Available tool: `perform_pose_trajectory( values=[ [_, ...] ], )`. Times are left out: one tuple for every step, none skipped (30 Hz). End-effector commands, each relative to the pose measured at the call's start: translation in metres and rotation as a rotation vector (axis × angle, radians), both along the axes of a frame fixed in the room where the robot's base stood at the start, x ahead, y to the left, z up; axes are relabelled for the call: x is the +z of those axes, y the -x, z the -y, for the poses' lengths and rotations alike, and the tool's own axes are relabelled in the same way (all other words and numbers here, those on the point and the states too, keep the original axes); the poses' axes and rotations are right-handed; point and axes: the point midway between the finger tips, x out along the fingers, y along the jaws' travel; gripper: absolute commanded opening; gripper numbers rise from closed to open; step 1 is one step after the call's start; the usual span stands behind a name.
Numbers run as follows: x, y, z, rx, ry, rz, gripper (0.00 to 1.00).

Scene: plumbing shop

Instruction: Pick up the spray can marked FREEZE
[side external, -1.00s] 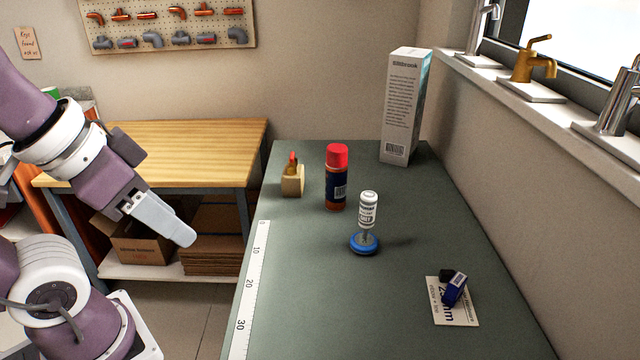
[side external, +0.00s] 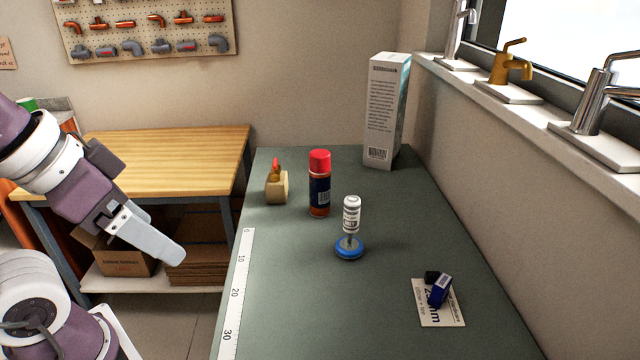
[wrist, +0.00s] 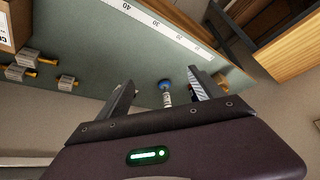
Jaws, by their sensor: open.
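A spray can (side external: 320,188) with a red cap, dark blue label and orange lower part stands upright on the green bench top. No FREEZE marking can be read on it. In the side view my gripper (side external: 172,253) is left of the bench, apart from the can, its fingers pointing down and to the right. In the wrist view my gripper (wrist: 161,77) has its two fingers spread with nothing held.
A white bottle (side external: 352,215) on a blue round base (side external: 349,249) stands right of the can. A tall box (side external: 385,115) stands behind. A ruler strip (side external: 234,300) lines the left edge. A blue item (side external: 440,290) lies on a card.

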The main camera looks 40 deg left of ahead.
Motion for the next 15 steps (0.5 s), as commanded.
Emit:
perform_pose_trajectory(
  values=[
    [0.000, 0.000, 0.000, 0.000, 0.000, 0.000, 0.76],
    [0.000, 0.000, 0.000, 0.000, 0.000, 0.000, 0.76],
    [0.001, 0.000, 0.000, 0.000, 0.000, 0.001, 0.76],
    [0.003, -0.001, 0.000, 0.000, 0.000, 0.002, 0.76],
    [0.008, -0.001, 0.000, 0.000, 0.000, 0.003, 0.76],
    [0.016, -0.001, 0.000, 0.000, 0.000, 0.005, 0.76],
    [0.024, -0.001, 0.000, 0.000, 0.000, 0.007, 0.76],
    [0.033, -0.001, 0.000, 0.000, 0.000, 0.007, 0.76],
    [0.045, -0.002, 0.000, 0.000, 0.000, 0.007, 0.76],
    [0.055, -0.001, 0.000, 0.000, 0.000, 0.008, 0.76],
    [0.055, -0.017, -0.003, 0.012, -0.006, 0.025, 0.76],
    [0.057, -0.038, -0.007, 0.026, -0.014, 0.058, 0.76],
    [0.059, -0.053, -0.009, 0.033, -0.020, 0.084, 0.76],
    [0.062, -0.068, -0.012, 0.041, -0.025, 0.112, 0.76],
    [0.065, -0.088, -0.016, 0.051, -0.033, 0.149, 0.76]
  ],
)
